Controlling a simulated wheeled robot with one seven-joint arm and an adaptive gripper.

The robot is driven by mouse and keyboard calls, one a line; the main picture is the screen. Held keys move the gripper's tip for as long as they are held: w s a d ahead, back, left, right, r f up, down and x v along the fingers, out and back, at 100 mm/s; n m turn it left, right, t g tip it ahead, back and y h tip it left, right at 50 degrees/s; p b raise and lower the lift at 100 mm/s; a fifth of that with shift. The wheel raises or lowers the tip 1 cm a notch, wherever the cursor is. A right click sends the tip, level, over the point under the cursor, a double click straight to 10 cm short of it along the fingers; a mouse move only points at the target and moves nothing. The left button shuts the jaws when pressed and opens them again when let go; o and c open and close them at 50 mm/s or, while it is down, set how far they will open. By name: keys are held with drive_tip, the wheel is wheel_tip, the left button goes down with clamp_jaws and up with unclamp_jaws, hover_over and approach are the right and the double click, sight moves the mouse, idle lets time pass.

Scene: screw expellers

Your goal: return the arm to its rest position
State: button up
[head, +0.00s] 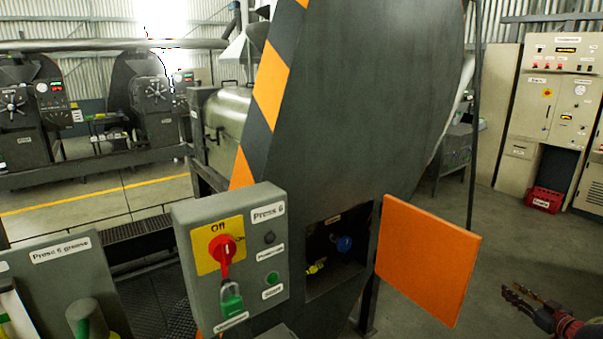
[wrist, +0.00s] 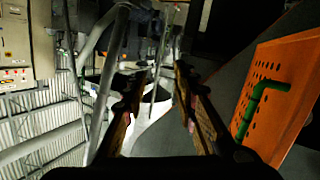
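My gripper (head: 524,299) is at the lower right edge of the head view, out over the floor to the right of the orange door (head: 428,260). In the wrist view my gripper (wrist: 158,76) shows two fingers spread apart, with nothing seen held between them. The orange door also shows in the wrist view (wrist: 292,82), to the right of the fingers and apart from them. There its face has several holes and a green bent handle (wrist: 262,98). Most of my arm is outside the head view.
The grey Press 6 box (head: 255,296) has its red switch (head: 222,252) at Off, with a green padlock (head: 231,302). The open door stands beside a recess (head: 322,281) with a blue knob (head: 344,243). A cream cabinet (head: 533,107) and red crate (head: 544,200) stand at the back right.

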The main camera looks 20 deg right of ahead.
drive_tip(key=s+d+f+m+g+h, duration=0.1)
drive_tip(key=s+d+m+g+h, duration=0.4)
drive_tip(key=g, duration=0.1)
drive_tip(key=s+a+r+n+g+y, duration=0.1)
drive_tip(key=a+r, duration=0.5)
drive_tip(key=a, duration=2.2)
drive_tip(key=s+a+r+n+g+y, duration=0.1)
drive_tip(key=a+r+y, duration=0.4)
drive_tip(key=a, duration=2.3)
drive_tip(key=s+a+r+n+g+y, duration=0.1)
drive_tip(key=a+r, duration=0.7)
drive_tip(key=a, duration=2)
drive_tip(key=s+n+y, duration=0.1)
drive_tip(key=n+y, duration=0.1)
drive_tip(key=shift+n+g, duration=0.3)
drive_tip(key=shift+g, duration=0.1)
drive_tip(key=shift+d, duration=0.15)
